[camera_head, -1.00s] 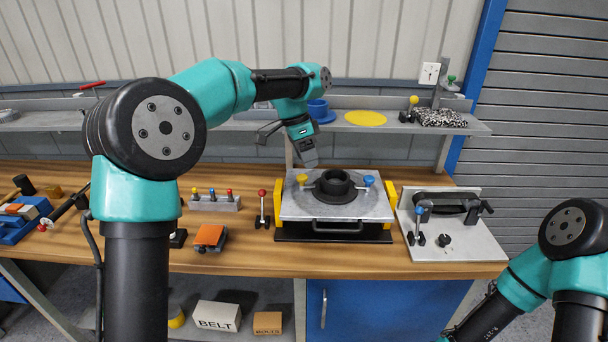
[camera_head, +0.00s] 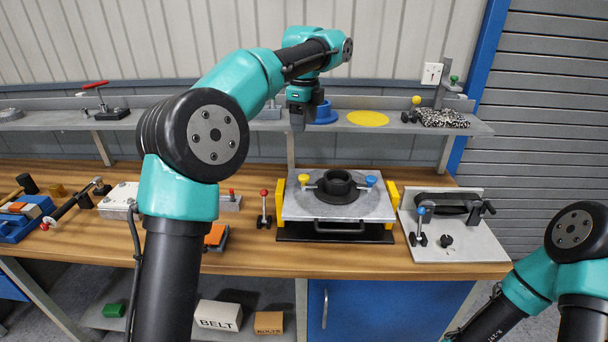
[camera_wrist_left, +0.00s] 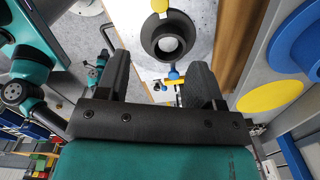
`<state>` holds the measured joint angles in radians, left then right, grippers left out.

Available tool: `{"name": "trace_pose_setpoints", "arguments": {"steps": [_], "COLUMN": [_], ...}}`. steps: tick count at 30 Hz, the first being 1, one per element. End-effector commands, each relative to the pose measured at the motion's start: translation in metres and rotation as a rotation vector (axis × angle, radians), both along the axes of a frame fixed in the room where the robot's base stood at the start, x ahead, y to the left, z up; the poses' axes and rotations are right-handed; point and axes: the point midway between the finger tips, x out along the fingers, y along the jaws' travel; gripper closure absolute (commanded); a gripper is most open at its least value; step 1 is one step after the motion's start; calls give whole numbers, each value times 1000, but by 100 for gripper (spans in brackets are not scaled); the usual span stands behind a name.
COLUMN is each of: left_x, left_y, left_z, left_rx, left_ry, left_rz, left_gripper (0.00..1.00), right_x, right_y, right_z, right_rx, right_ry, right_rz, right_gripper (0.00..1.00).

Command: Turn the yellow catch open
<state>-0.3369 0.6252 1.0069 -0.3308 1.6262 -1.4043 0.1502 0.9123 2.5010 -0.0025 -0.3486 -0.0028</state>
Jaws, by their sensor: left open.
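The yellow catch (camera_head: 303,179) is a small knob on a short lever at the left of the black ring (camera_head: 339,186). Its lever points toward the ring on the grey plate (camera_head: 296,208). A matching blue catch (camera_head: 371,181) sits at the right of the ring. My left gripper (camera_head: 297,128) hangs pointing down, above and behind the plate, apart from the catch. In the left wrist view my gripper (camera_wrist_left: 158,68) has its two fingers apart with nothing held. There the yellow catch (camera_wrist_left: 160,6) is cut by the top edge, beyond the ring. My right gripper is out of view.
A shelf (camera_head: 270,127) runs behind the bench, with a blue round part (camera_head: 325,115) close to my left gripper and a yellow disc (camera_head: 367,119). A red-knobbed lever (camera_head: 264,208) stands left of the plate. A fixture with a blue-knobbed lever (camera_head: 421,226) stands right.

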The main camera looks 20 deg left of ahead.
Motion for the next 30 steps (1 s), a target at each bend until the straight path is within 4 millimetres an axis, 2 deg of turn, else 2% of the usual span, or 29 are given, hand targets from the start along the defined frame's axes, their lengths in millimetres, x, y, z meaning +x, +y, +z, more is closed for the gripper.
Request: {"name": "trace_pose_setpoints", "arguments": {"steps": [7, 30], "left_x": [-1, -1], "left_y": [0, 0], "left_z": [-27, -155], "left_rx": [1, 1], "left_ry": [3, 3], "left_rz": [-1, 1], "left_gripper": [39, 39], "right_x": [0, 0], "right_y": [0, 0], "right_z": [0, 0], "right_rx": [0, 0], "right_ry": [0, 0], "right_rz": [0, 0], "right_gripper": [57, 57]}}
